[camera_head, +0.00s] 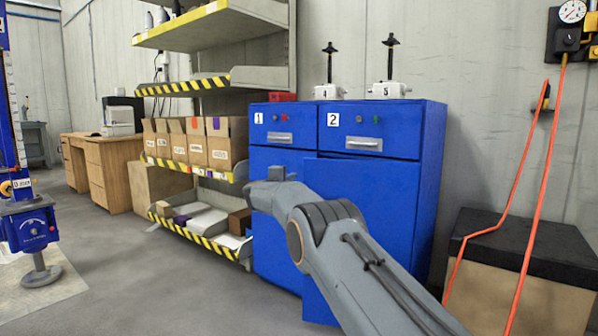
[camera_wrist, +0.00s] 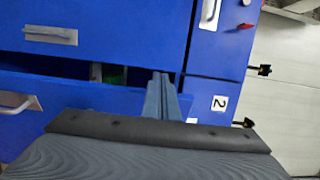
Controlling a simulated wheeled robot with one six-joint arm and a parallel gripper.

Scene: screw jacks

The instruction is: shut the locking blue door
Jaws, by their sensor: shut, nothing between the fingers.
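The blue door (camera_head: 370,200) is the right-hand lower panel of the blue cabinet, under drawer 2. It stands slightly ajar, with its left edge out from the front. In the wrist view, which is turned sideways, the door (camera_wrist: 110,30) shows its handle (camera_wrist: 50,35). A dark gap with something green inside lies along its free edge. My gripper (camera_head: 276,172) is shut and empty in front of the cabinet, near the left lower panel. In the wrist view my fingertips (camera_wrist: 161,82) appear beside the gap; I cannot tell if they touch. My arm hides part of the door.
Drawers 1 (camera_head: 283,135) and 2 (camera_head: 365,143) look shut above. A striped shelf (camera_head: 190,170) with boxes stands close at left. A black-topped box (camera_head: 530,250) and orange hoses (camera_head: 520,200) are at right. Open floor (camera_head: 150,285) lies at front left.

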